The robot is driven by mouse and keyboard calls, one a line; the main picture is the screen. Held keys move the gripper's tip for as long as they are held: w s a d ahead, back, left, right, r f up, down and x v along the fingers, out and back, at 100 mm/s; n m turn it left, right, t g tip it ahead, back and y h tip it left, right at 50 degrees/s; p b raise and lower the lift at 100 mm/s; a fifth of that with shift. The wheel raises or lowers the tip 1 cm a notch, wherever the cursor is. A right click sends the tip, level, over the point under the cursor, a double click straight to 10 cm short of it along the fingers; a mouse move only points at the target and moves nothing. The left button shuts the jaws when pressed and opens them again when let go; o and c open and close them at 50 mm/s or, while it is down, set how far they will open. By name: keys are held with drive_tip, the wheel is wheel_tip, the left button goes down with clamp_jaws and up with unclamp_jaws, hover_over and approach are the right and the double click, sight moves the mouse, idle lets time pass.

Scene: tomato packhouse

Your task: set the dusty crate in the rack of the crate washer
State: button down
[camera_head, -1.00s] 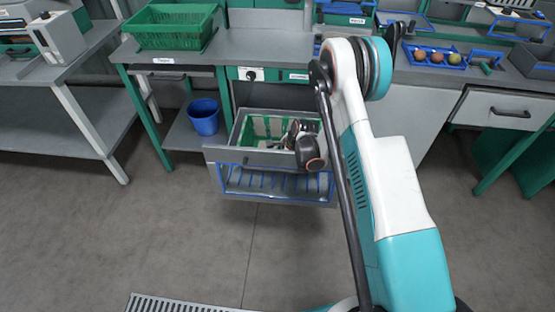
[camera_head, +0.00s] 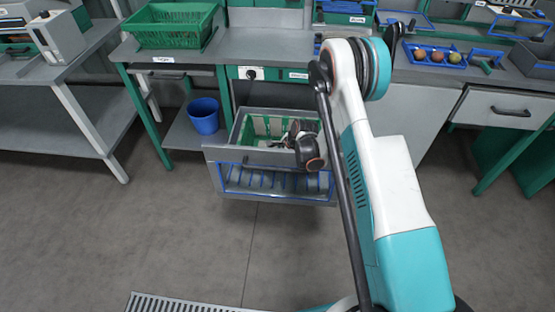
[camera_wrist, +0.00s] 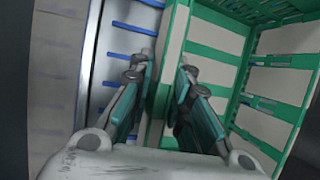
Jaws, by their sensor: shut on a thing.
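The dusty crate (camera_head: 260,127) is green with pale, dirty-looking panels. It is in the pulled-out grey front of the crate washer (camera_head: 215,158), under the bench. The blue-barred rack (camera_head: 262,181) shows through the washer's front opening; whether the crate rests on it is hidden. My gripper (camera_wrist: 163,70) is shut on one crate wall, a finger on each side. In the wrist view the crate (camera_wrist: 215,38) fills the right and the blue rack bars (camera_wrist: 132,56) lie close at its left. In the head view my wrist covers the crate's right end.
Another green crate (camera_head: 168,38) stands on the bench (camera_head: 262,46) above left. A blue bucket (camera_head: 204,117) stands on the low shelf left of the washer. A blue tray (camera_head: 408,52) with several fruits is at right.

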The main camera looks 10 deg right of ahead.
drive_tip(key=shift+f, duration=0.25)
drive_tip(key=c, duration=1.4)
unclamp_jaws()
drive_tip(key=c, duration=0.4)
drive_tip(key=shift+o, duration=0.2)
drive_tip(key=shift+r, duration=0.1)
wheel_tip(320, 180, up, 15)
drive_tip(key=p, duration=0.6)
